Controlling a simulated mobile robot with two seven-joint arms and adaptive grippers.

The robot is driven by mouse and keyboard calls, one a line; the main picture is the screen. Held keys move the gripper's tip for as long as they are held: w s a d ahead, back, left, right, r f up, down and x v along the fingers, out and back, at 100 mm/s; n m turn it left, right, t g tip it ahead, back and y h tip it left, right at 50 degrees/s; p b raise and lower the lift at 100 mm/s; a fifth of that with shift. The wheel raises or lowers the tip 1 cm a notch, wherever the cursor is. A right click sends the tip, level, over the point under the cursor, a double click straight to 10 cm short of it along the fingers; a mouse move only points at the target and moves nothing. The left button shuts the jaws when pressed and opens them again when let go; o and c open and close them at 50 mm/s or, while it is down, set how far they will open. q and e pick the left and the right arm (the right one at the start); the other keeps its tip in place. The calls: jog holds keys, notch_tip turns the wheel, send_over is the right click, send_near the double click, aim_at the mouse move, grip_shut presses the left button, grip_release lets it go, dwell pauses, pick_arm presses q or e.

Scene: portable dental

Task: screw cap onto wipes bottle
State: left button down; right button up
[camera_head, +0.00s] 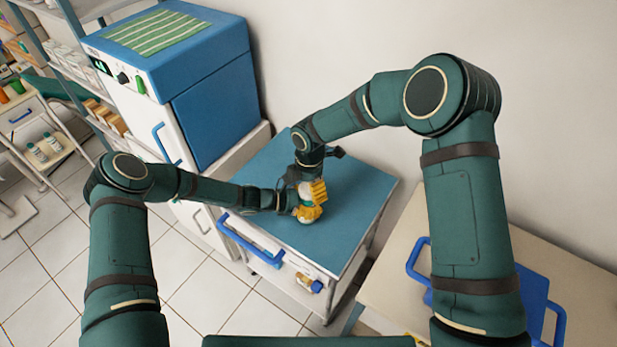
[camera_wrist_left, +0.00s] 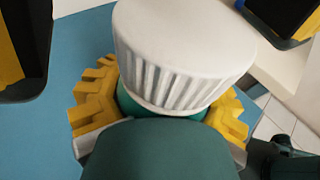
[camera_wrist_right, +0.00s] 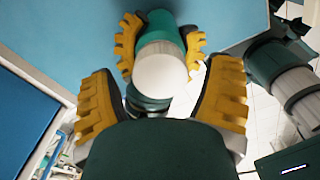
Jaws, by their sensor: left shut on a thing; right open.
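The wipes bottle, with a teal body (camera_wrist_right: 160,25), is above the blue tabletop, its lower part hidden. My left gripper (camera_head: 310,211) is shut on the bottle; its yellow fingers lie on both sides of it in the left wrist view (camera_wrist_left: 158,108). The white ribbed cap (camera_wrist_left: 182,55) sits on the bottle's top; the frames do not show how tightly it is seated. It also shows in the right wrist view (camera_wrist_right: 160,70). My right gripper (camera_head: 313,190) is open, its two fingers spread apart on either side of the cap's end, clear of it in the right wrist view (camera_wrist_right: 163,92).
The blue-topped cart (camera_head: 350,218) has free room around the grippers. A blue and white cabinet (camera_head: 215,110) stands at its left. A small bottle (camera_head: 308,283) lies on the cart's lower front. A beige table with a blue tray (camera_head: 535,292) is at right.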

jog(key=shift+f, duration=0.45)
jog(key=c, duration=1.3)
jog(key=m, duration=0.3)
jog(key=shift+m, duration=0.4)
jog(key=m, duration=0.9)
jog(key=shift+m, duration=0.4)
jog(key=o, duration=1.3)
